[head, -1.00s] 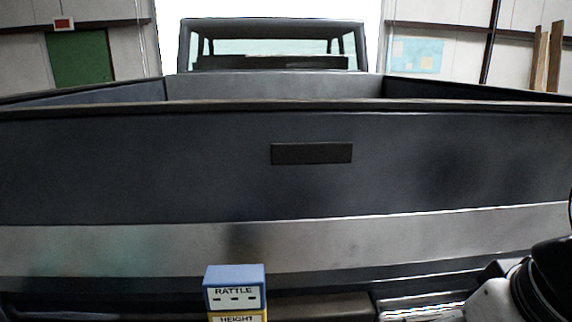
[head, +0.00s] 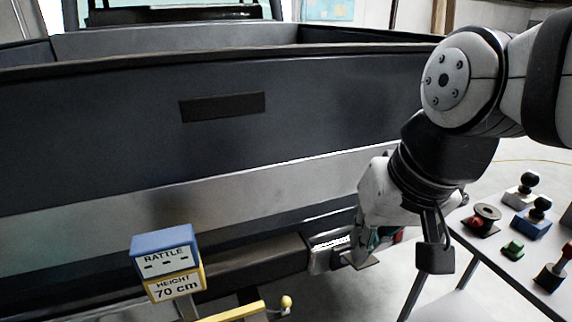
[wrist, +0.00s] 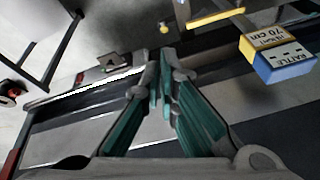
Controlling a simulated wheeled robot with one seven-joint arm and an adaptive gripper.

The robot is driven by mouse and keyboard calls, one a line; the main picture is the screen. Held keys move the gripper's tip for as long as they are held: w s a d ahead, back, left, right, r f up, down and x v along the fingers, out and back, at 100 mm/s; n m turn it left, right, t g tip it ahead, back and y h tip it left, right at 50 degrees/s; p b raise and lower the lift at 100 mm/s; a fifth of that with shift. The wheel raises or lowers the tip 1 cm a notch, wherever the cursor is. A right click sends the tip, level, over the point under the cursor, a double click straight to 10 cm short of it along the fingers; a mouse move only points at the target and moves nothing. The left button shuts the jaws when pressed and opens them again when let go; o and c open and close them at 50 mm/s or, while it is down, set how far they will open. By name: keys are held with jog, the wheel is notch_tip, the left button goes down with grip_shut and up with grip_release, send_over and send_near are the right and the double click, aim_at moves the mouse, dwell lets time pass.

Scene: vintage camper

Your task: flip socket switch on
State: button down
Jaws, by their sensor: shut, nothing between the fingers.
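My gripper (head: 372,243) hangs down at the right end of the truck's rear bumper in the head view. In the wrist view its teal-padded fingers (wrist: 160,62) meet at the tips, shut and empty. A small grey plate (head: 362,263) shows just beside and below the fingers in the head view. A grey plate with a dark mark (wrist: 113,62) lies left of the fingertips in the wrist view. I cannot tell whether it carries the socket switch. No switch lever can be made out clearly, and the gripper hides part of that spot.
A dark truck bed (head: 230,150) fills the left. A blue box marked RATTLE (head: 163,252) sits on a yellow box marked HEIGHT 70 cm (head: 176,284), near a yellow bar (head: 235,313). A white table (head: 490,250) with several knobs and small parts stands at right.

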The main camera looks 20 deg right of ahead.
aim_at(399, 237)
jog(key=w+d+f+m+t+y+b, duration=0.1)
jog(key=w+d+f+m+y+b, duration=0.1)
jog(key=w+d+f+m+b, duration=1.35)
jog(key=w+d+f+m+t+h+b, duration=0.1)
jog(key=d+f+m+b, duration=0.1)
jog(key=d+f+m, duration=0.6)
jog(key=w+d+f+m+t+h+b, duration=0.1)
jog(key=d+f+m, duration=0.8)
jog(key=d, duration=1)
notch_tip(399, 237, down, 4)
jog(key=shift+w+d+f+t+b, duration=0.1)
jog(key=shift+w+d+t+b, duration=0.05)
jog(key=shift+w+t+b, duration=0.3)
jog(key=w+r+b+x, duration=0.1)
jog(key=b+x, duration=0.3)
jog(key=x, duration=0.8)
jog(key=shift+w, duration=0.85)
